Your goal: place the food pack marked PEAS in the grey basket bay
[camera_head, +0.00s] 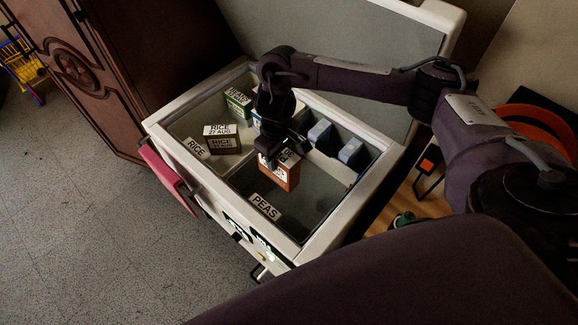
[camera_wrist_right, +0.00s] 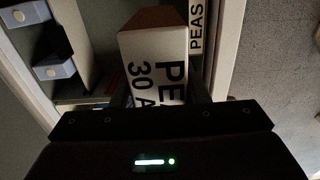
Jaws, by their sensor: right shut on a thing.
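The orange-brown food pack marked PEAS (camera_head: 280,174) is in my right gripper (camera_head: 284,156), inside the open white chest. Whether the pack touches the floor I cannot tell. My left gripper is not in view.
A green pack (camera_head: 238,101) is at the back. Blue-topped blocks (camera_head: 352,151) line the right side. The chest's white rim (camera_head: 335,222) surrounds the bays, and its raised lid (camera_head: 370,45) stands behind.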

